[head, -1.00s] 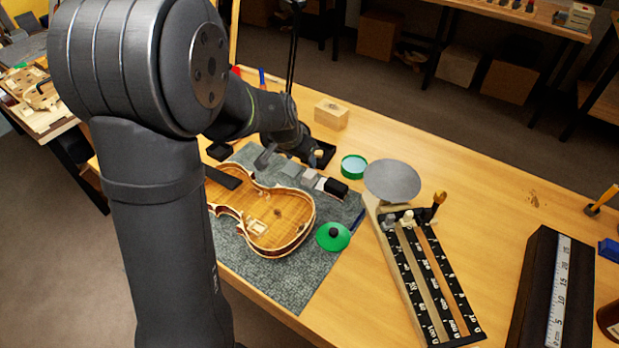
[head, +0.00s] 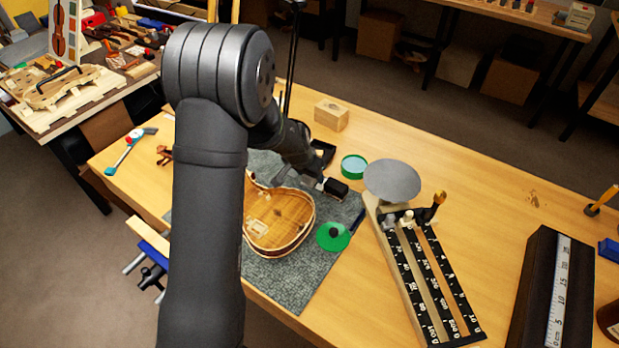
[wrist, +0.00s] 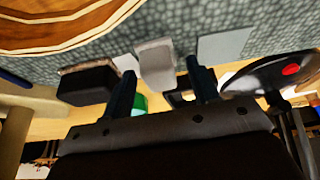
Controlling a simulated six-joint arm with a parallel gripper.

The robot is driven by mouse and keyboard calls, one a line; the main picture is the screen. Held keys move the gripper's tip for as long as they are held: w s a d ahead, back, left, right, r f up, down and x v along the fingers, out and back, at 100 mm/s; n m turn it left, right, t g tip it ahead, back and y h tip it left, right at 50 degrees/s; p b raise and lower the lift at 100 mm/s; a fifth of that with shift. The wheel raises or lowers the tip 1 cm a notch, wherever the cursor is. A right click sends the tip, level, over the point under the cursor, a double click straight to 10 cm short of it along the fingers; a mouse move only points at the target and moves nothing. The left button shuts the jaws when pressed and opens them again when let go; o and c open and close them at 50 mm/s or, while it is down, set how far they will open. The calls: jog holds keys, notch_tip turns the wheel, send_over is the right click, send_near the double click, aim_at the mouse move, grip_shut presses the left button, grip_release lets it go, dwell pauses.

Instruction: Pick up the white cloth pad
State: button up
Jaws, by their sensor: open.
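The white cloth pad (wrist: 156,60) looks pale grey-white in the wrist view and lies on the grey textured mat (wrist: 190,18). My gripper (wrist: 160,68) is open, with one dark finger on each side of the pad in that picture. I cannot tell whether either finger touches it. In the head view my gripper (head: 312,178) is low over the mat, and my arm hides most of the pad.
A black block (wrist: 85,84) and a small white piece lie left of the pad, a flat grey square (wrist: 224,44) right. The violin body (head: 278,220), green lid (head: 333,236) and green-rimmed dish (head: 354,166) are close by. A dark rounded object (wrist: 270,74) is at right.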

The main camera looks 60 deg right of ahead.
jog(key=shift+d+f, duration=0.1)
jog(key=c, duration=0.9)
notch_tip(320, 180, up, 5)
jog(key=shift+s+f, duration=0.1)
jog(key=shift+f, duration=0.1)
jog(key=s+r, duration=0.2)
jog(key=s, duration=0.1)
jog(key=s+a+r, duration=0.1)
jog(key=s+r, duration=0.1)
jog(key=s, duration=0.2)
jog(key=s+a+r, duration=0.1)
jog(key=s+r, duration=0.1)
jog(key=s, duration=0.2)
jog(key=shift+s+r, duration=0.15)
jog(key=shift+r, duration=0.05)
